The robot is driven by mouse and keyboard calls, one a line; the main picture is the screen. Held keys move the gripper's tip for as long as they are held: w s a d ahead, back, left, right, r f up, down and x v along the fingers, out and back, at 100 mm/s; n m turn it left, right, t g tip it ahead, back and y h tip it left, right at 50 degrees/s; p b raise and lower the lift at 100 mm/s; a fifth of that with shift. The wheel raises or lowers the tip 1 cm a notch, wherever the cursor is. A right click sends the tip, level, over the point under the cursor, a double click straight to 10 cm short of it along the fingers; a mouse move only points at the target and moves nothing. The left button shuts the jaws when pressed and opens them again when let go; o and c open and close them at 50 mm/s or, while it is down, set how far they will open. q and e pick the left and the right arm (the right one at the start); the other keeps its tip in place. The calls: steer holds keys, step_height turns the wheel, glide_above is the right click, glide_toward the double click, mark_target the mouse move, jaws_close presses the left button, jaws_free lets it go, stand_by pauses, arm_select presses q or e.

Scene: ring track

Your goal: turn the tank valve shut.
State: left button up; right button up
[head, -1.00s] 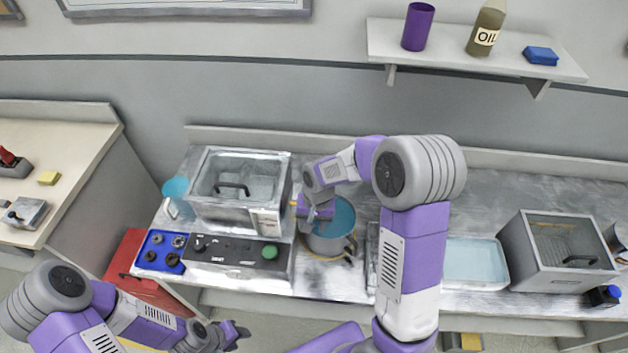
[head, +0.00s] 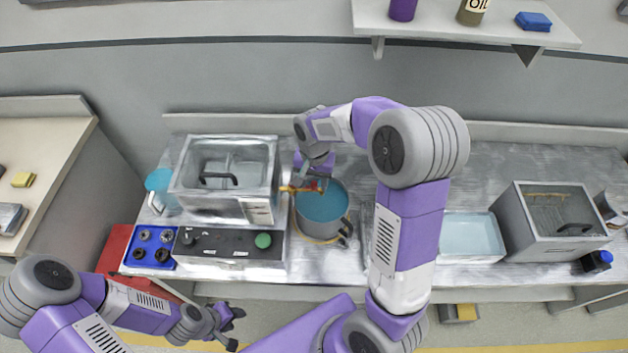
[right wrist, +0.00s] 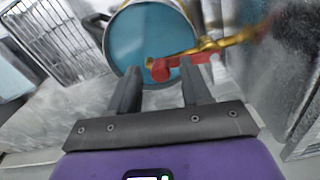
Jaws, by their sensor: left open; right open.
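The tank (head: 222,208) is a metal box with a clear lid at the left of the bench. A brass valve (head: 290,189) sticks out of its right side, with a red handle (right wrist: 165,66) at its end. A grey pot of blue liquid (head: 321,203) stands below the valve. My right gripper (right wrist: 160,84) is open; the red handle lies just ahead of its fingertips, between their lines. I cannot tell whether they touch. In the head view the right gripper (head: 313,176) is partly hidden behind its wrist. My left gripper (head: 236,328) is open and empty, in front of the bench.
A control panel (head: 215,250) with a green button stands before the tank. A blue tray (head: 140,262) and a blue jug (head: 160,190) are left of it. A shallow water tray (head: 470,238) and a second box (head: 550,240) stand to the right.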

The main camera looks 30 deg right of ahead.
steer(key=shift+c, duration=0.3)
jaws_close()
